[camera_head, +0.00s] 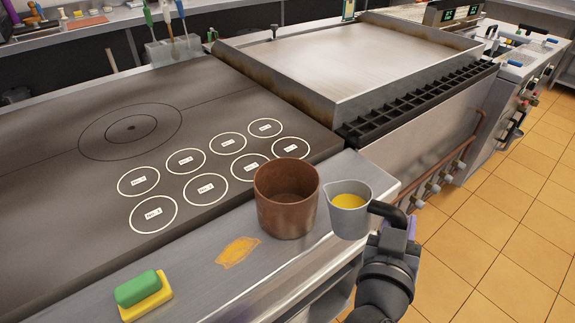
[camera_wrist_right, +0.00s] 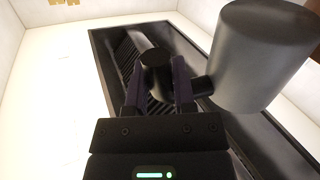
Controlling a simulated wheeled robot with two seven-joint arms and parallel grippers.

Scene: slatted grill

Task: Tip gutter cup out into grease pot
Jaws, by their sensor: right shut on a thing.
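The gutter cup (camera_head: 350,217) is a grey metal cup with yellow liquid inside. It is upright or nearly so, just right of the grease pot, at the front edge of the steel ledge. My right gripper (camera_head: 392,215) is shut on the cup's dark handle. The right wrist view shows the fingers (camera_wrist_right: 157,90) around the handle and the cup (camera_wrist_right: 262,55) at the upper right. The grease pot (camera_head: 287,205) is a brown, open, round pot standing on the ledge; its inside looks empty. Whether pot and cup touch I cannot tell. My left gripper is not in view.
A green and yellow sponge (camera_head: 143,294) and a yellow grease smear (camera_head: 238,251) lie on the steel ledge (camera_head: 200,285). The dark cooktop (camera_head: 60,190) with white circles lies behind. The griddle (camera_head: 345,60) with a black slatted gutter (camera_head: 420,100) is further right.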

